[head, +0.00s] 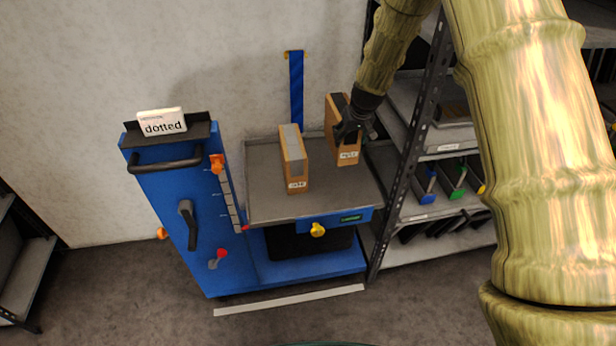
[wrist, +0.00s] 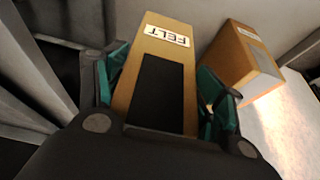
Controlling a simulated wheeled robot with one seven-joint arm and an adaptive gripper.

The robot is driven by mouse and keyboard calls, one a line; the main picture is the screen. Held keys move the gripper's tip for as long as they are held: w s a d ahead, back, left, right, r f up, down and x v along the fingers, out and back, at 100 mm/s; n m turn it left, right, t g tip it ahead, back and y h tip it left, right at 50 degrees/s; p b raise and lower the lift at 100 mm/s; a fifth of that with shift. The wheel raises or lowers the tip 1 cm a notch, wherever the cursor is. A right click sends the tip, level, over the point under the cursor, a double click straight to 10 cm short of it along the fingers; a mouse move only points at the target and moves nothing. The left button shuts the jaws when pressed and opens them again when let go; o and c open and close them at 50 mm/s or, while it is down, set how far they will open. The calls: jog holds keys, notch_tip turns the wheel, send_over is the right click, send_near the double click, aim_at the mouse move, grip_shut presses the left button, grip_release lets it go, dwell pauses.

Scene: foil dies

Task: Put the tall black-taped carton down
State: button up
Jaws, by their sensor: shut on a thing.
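The tall black-taped carton (head: 347,155) is brown cardboard with a black strip on its top and a white label on its front. In the wrist view the carton (wrist: 157,70) sits between my gripper's fingers and its label reads FELT. My gripper (head: 352,130) is shut on it from above and behind. The carton is at the right part of the grey metal tray (head: 267,212) of the blue machine. I cannot tell whether its bottom touches the tray.
A grey-taped carton (head: 294,170) stands on the tray to the left; it also shows in the wrist view (wrist: 241,60). A metal shelf rack (head: 410,150) stands close at right.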

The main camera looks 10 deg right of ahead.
aim_at(350, 158)
jog(key=shift+w+d+f+b, duration=0.1)
jog(key=shift+w+f+b, duration=0.1)
jog(key=shift+f, duration=0.15)
jog(key=shift+w+d+f+b, duration=0.1)
jog(key=shift+f+b, duration=0.05)
jog(key=shift+f, duration=0.2)
jog(key=shift+s+f, duration=0.15)
jog(key=shift+f, duration=0.25)
notch_tip(350, 158, down, 4)
jog(key=shift+d+r+p, duration=0.1)
jog(key=shift+r+p, duration=0.05)
jog(key=shift+p, duration=0.25)
jog(key=shift+f+p, duration=0.4)
jog(key=shift+f, duration=2.3)
jog(key=o, duration=1.6)
jog(key=shift+f, duration=0.1)
jog(key=shift+o, duration=0.2)
